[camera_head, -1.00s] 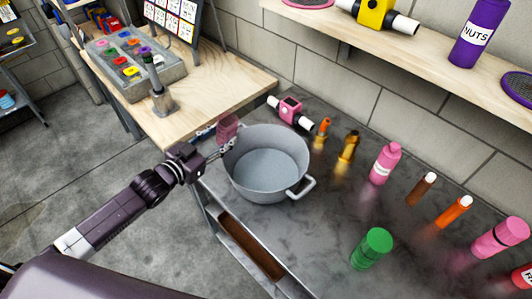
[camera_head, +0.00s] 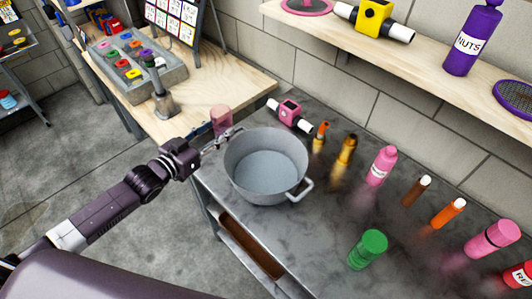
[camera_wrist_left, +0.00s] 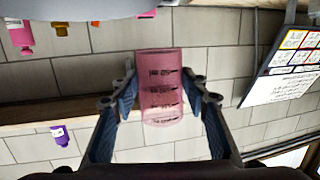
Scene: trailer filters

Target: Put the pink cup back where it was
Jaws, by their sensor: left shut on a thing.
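The pink cup (camera_head: 221,119) is translucent. My left gripper (camera_head: 222,138) is shut on it and holds it just left of the grey pot's (camera_head: 240,184) rim, near the wooden table's corner. In the left wrist view the cup (camera_wrist_left: 160,88) has dark measuring marks and sits between the two fingers of the left gripper (camera_wrist_left: 160,95). In the head view the cup looks roughly upright. I cannot tell whether it touches the table. My right gripper is not in view.
The grey counter (camera_head: 310,225) carries a pink-and-white device (camera_head: 289,111), several bottles and a green-capped container (camera_head: 367,249). The wooden table (camera_head: 215,82) holds a grey tray (camera_head: 133,77) of coloured pieces and a metal dispenser (camera_head: 162,100). A shelf (camera_head: 400,50) runs along the wall.

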